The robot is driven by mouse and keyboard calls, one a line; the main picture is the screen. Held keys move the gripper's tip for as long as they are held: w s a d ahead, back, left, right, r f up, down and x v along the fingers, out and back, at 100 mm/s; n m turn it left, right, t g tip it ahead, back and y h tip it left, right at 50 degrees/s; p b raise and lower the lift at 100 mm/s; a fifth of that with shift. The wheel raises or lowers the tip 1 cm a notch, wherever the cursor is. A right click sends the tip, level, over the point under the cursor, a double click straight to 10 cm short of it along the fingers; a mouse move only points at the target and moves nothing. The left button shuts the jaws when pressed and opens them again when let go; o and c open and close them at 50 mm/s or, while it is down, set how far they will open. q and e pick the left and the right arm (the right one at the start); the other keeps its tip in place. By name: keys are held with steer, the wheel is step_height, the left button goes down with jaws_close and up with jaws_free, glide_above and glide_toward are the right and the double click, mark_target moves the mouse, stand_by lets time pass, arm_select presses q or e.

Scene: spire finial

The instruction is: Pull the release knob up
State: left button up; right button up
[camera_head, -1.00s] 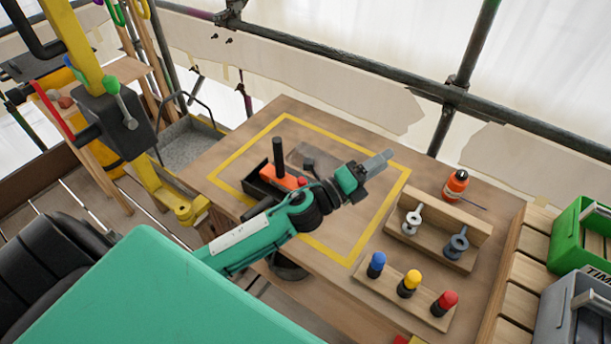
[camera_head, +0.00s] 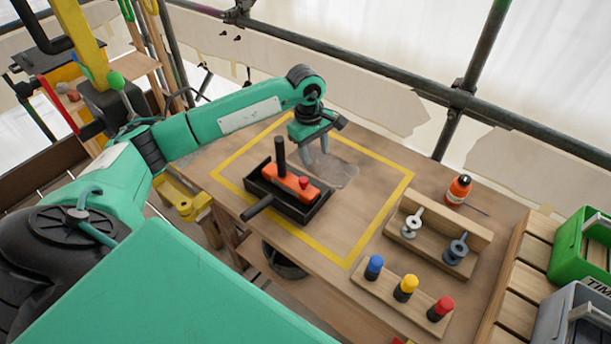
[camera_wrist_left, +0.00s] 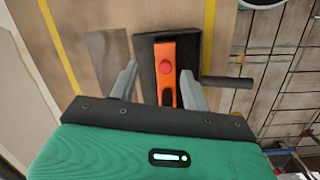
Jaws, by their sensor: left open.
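A small red knob (camera_head: 304,181) sits on top of an orange block (camera_head: 285,182), which lies in a black tray (camera_head: 312,208) on the table. In the left wrist view the red knob (camera_wrist_left: 166,67) shows on the orange block (camera_wrist_left: 165,48). My left gripper (camera_head: 317,152) is open and points down, just behind and above the tray in the head view. In the left wrist view its fingers (camera_wrist_left: 158,80) stand apart on either side of the orange block's line, with nothing between them. My right gripper is not in view.
A black post (camera_head: 280,155) rises from the block's left end, and a black handle (camera_head: 257,207) juts from the tray. A wooden rack with two eye-topped pieces (camera_head: 440,232), an orange bottle (camera_head: 459,188) and a strip with blue, yellow and red pegs (camera_head: 404,292) stand right.

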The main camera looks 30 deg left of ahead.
mark_target(303, 179)
arm_select(q)
steer(key=shift+y, duration=0.8)
steer(key=a+f+p, duration=0.1)
steer(key=f, duration=0.3)
steer(key=a+f+p, duration=0.1)
steer(key=f, duration=0.3)
steer(key=a+f+p, duration=0.1)
steer(key=f+p, duration=0.1)
steer(key=f, duration=0.2)
steer(key=shift+a, duration=0.3)
steer(key=shift+f, duration=0.35)
steer(key=shift+c, duration=0.5)
